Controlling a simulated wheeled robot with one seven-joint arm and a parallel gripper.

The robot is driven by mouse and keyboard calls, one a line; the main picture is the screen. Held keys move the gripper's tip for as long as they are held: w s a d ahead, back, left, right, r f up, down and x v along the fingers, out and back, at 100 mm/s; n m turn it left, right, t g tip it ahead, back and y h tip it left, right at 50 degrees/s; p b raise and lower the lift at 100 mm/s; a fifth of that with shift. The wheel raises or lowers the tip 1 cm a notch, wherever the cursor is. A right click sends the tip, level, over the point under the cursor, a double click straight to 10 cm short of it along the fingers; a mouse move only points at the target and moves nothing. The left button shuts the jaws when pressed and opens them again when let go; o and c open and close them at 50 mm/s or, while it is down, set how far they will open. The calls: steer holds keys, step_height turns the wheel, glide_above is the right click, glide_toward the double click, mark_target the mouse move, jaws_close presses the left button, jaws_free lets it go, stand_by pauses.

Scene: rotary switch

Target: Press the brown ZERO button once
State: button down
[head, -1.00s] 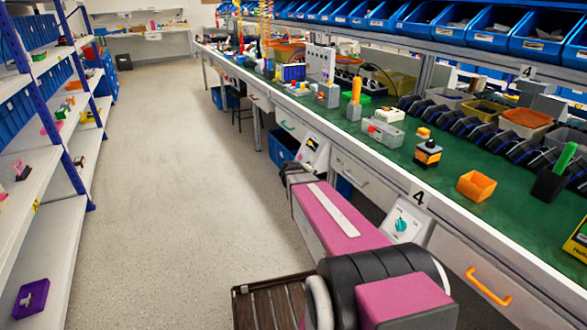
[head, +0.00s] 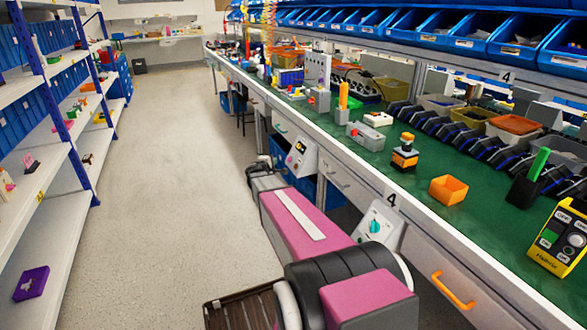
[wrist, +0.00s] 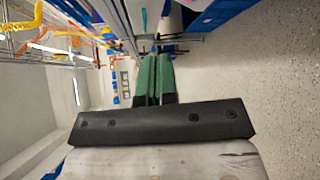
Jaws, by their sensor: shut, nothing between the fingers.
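A pale slanted control panel (head: 301,156) with small dark and coloured controls is on the bench front, beyond my arm in the head view. A nearer pale panel (head: 377,228) carries a teal rotary knob (head: 374,227). I cannot make out a brown ZERO button for certain on either panel. In the wrist view my gripper (wrist: 154,62) is shut and empty, its green fingers side by side. In the head view my pink and black arm stretches forward along the bench front, and the fingers are too small or hidden to make out. No control panel is clear in the wrist view.
The bench (head: 440,235) holds an orange bin (head: 448,190), an orange and black button box (head: 405,154) and a yellow control box (head: 562,238). An orange drawer handle (head: 453,290) juts from its front. Shelves (head: 50,215) stand at left. The aisle floor (head: 170,170) is clear.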

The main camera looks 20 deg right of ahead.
mark_target(296, 167)
steer(key=d+f, duration=0.4)
steer(key=d, duration=0.3)
steer(key=shift+d+f, duration=0.15)
steer(key=shift+d, duration=0.25)
steer(key=shift+w+d, duration=0.1)
stand_by(2.0)
steer(key=shift+d+f, duration=0.2)
steer(key=shift+d, duration=0.1)
steer(key=shift+d+f, duration=0.2)
steer(key=shift+d, duration=0.15)
stand_by(0.7)
steer(key=shift+a+r, duration=0.1)
steer(key=shift+a, duration=0.05)
steer(key=shift+a+r, duration=0.35)
steer(key=shift+a, duration=0.25)
stand_by(0.4)
